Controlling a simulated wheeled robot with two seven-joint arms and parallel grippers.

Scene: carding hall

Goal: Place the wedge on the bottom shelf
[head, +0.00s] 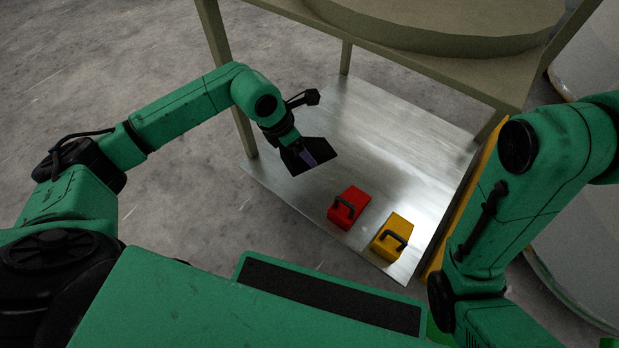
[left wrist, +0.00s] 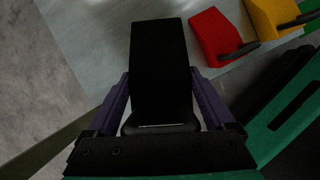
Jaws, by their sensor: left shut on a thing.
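My left gripper (head: 308,157) is shut on a black wedge (head: 322,149), over the left part of the bottom shelf (head: 375,125), a shiny metal sheet. In the left wrist view the black wedge (left wrist: 158,60) sits between the two purple fingers and hides part of what lies beyond it. I cannot tell whether the wedge touches the shelf. A red wedge (head: 349,208) with a dark handle stands near the shelf's front edge, right of the gripper. A yellow wedge (head: 392,237) stands to its right. My right gripper is out of view.
An olive frame (head: 240,110) with posts and an upper deck (head: 430,65) stands over the shelf. A yellow panel (head: 468,205) runs along the shelf's right side. Bare shelf lies behind the red and yellow wedges. Grey floor (head: 110,60) is open at the left.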

